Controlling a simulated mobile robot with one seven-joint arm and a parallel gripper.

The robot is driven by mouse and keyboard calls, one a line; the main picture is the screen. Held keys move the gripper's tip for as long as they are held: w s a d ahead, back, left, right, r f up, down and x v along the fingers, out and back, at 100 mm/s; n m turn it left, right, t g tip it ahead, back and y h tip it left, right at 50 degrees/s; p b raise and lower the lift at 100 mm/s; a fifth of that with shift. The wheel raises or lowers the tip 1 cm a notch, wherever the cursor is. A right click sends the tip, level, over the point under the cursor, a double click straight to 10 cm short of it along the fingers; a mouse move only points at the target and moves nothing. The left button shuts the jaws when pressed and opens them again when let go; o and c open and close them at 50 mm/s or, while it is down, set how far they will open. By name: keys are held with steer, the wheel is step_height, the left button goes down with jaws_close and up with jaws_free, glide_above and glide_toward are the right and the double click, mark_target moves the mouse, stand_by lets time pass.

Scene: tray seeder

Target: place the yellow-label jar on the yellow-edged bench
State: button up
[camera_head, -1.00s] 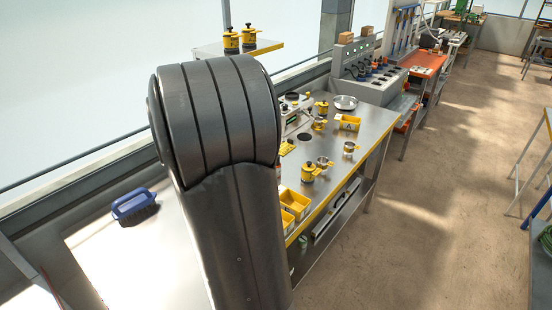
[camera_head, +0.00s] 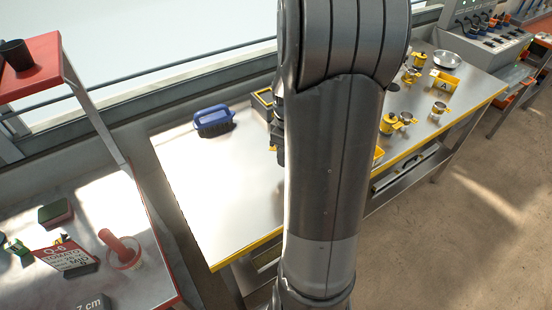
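The yellow-edged bench (camera_head: 240,258) is a steel-topped bench running from the lower middle to the upper right. A yellow jar with a black top (camera_head: 390,123) stands on it just right of my arm. Another yellow-and-black jar (camera_head: 418,60) stands farther back. I cannot tell which is the yellow-label jar. My arm fills the middle of the view and hides part of the bench. Dark parts, possibly my gripper (camera_head: 279,145), show at the arm's left edge over the bench. The fingers and anything between them cannot be made out.
A yellow bin marked A (camera_head: 444,82), metal cups (camera_head: 439,109) and a round dish (camera_head: 447,60) stand at the right. A red-edged bench (camera_head: 160,290) with a Q-6 sign (camera_head: 68,258) is at the left.

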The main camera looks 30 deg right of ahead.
steer(key=w+a+f, duration=0.2)
steer(key=w, duration=0.1)
steer(key=shift+w+a+f, duration=0.15)
steer(key=shift+a+f, duration=0.05)
steer(key=shift+f, duration=2)
steer(key=shift+f, duration=0.15)
steer(key=o, duration=1)
steer(key=shift+o, duration=0.2)
